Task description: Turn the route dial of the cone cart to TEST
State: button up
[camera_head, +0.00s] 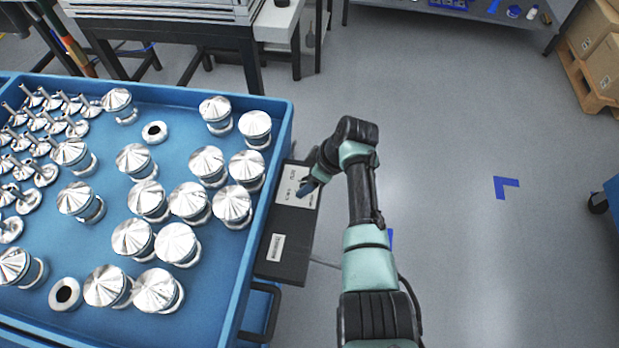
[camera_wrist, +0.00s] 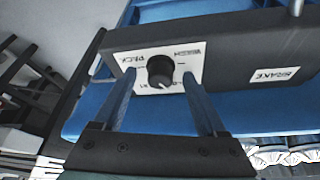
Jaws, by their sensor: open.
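The route dial (camera_wrist: 160,70) is a round black knob on a white label plate (camera_wrist: 190,59), set in the dark control box on the side of the blue cone cart (camera_head: 254,215). The plate carries small lettering that seems to include PACK; I cannot make out TEST or read the dial's setting surely. My gripper (camera_wrist: 158,76) is open, with one finger on each side of the dial in the wrist view. I cannot tell whether either finger touches it.
The control box (camera_head: 283,250) also bears a second label, which reads BRAKE in the wrist view (camera_wrist: 275,75). The cart holds many silver cones (camera_head: 175,243) and has a dark handle (camera_head: 270,312).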

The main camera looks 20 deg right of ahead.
grip_shut()
jog(key=shift+r+m+p, duration=0.1)
jog(key=shift+m+p, duration=0.2)
jog(key=shift+s+a+m+h+p, duration=0.1)
jog(key=shift+m+h+p, duration=0.3)
jog(key=shift+m+p, duration=0.45)
jog(key=m+h+p, duration=0.1)
jog(key=m, duration=0.2)
jog(key=shift+a+t, duration=0.1)
jog(key=shift+t, duration=0.3)
jog(key=m+h+p, duration=0.1)
jog(key=m, duration=0.2)
jog(key=shift+p, duration=0.35)
jog(key=shift+a+m+h, duration=0.1)
jog(key=shift+m+h, duration=0.6)
jog(key=shift+m, duration=0.95)
